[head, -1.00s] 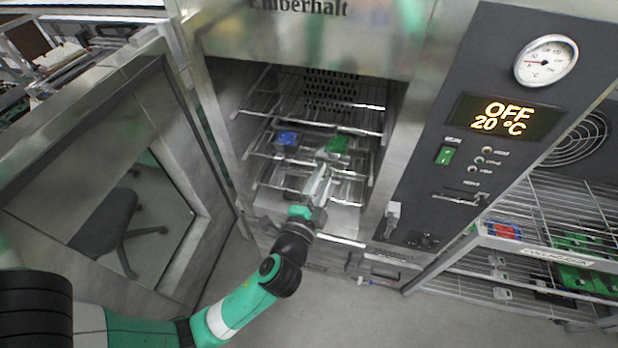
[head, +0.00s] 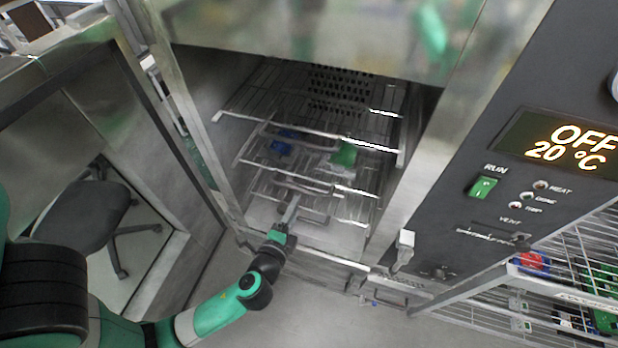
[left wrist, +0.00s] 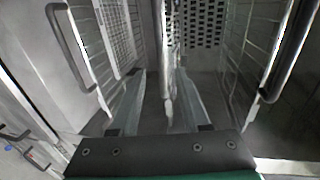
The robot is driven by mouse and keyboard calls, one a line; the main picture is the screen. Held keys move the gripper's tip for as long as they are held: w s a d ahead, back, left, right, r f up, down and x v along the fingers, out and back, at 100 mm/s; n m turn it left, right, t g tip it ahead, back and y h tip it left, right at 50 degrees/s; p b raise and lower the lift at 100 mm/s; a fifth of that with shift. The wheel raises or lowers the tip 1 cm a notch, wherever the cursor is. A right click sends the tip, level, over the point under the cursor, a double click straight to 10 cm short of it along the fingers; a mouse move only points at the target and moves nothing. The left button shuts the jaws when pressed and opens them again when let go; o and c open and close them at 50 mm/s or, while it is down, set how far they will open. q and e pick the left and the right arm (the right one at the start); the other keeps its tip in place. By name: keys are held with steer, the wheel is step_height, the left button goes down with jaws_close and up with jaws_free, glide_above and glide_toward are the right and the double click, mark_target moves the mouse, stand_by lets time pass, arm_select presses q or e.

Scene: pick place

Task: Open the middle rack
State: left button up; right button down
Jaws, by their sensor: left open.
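The open oven (head: 420,160) holds several wire racks. The upper rack (head: 385,148) has a handle across its front. The middle rack (head: 350,191) sits below it, its front handle (head: 300,187) just above my left gripper's tips. My left gripper (head: 294,203) is open in front of the lower racks. In the left wrist view my left gripper (left wrist: 160,80) has its fingers apart, with a pale upright bar (left wrist: 166,75) between them; I cannot tell which rack it belongs to. Dark handles (left wrist: 68,45) stand left and right of the fingers. My right gripper is out of view.
A blue item (head: 281,147) and a green item (head: 346,154) lie inside on a rack. The oven door (head: 185,190) stands open at the left. The control panel (head: 500,190) is at the right, with a wire shelf (head: 480,305) below it. Floor shows in front.

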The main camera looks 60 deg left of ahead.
mark_target(304, 189)
arm_select(q)
steer(key=x, duration=1.1)
steer(key=shift+a+r, duration=0.1)
steer(key=shift+a, duration=0.05)
steer(key=shift+c, duration=0.2)
jaws_close()
